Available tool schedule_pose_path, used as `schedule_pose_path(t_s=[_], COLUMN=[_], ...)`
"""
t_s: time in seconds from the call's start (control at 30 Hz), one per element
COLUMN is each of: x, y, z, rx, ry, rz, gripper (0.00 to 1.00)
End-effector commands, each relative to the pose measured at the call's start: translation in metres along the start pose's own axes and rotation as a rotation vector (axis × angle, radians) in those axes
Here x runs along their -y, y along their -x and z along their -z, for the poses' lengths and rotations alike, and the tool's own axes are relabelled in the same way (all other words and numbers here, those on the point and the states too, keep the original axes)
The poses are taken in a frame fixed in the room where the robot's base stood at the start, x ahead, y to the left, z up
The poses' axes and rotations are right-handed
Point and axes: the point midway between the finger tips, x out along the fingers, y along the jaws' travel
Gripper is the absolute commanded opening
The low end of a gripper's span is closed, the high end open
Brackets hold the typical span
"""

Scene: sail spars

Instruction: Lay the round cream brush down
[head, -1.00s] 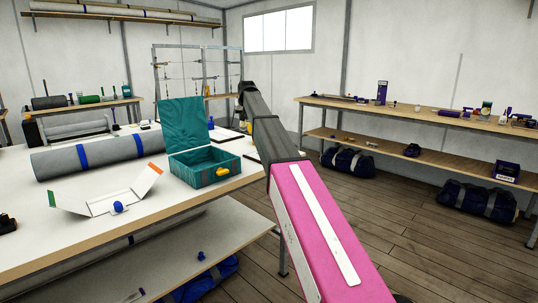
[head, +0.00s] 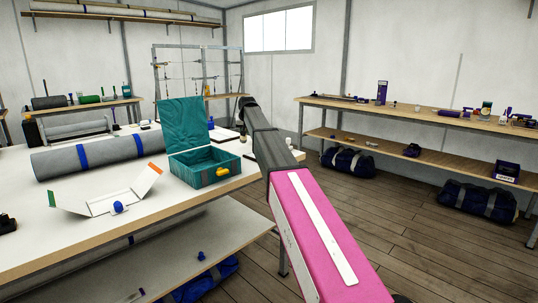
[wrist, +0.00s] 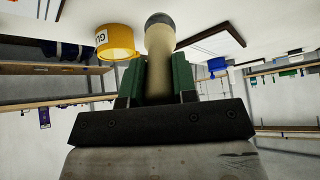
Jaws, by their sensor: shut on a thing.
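The cream brush (wrist: 157,62) has a rounded cream handle with a dark grey end. In the wrist view it stands out between the two green fingers of my gripper (wrist: 159,82), which are shut on it. The pale tabletop (wrist: 220,14) fills the top of that view, which looks upside down. Whether the brush touches the table cannot be told. In the head view my arm reaches over the right side of the white table (head: 60,235); the fingers and brush are too small or hidden there.
A yellow pot (wrist: 116,43) with a white label stands close beside the brush. An open teal case (head: 205,170) sits left of my arm. A grey roll with blue bands (head: 110,152) and a folded white card (head: 105,203) lie further left. Bare tabletop shows around them.

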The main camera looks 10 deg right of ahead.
Motion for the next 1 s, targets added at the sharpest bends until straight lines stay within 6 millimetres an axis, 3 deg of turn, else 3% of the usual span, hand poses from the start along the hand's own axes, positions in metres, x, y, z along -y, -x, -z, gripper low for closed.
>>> schedule_pose_path(t_s=[1.0], x=[-0.001], y=[-0.020], z=[-0.014], rx=[0.000], ry=[0.000], rz=[0.000], gripper=[0.02])
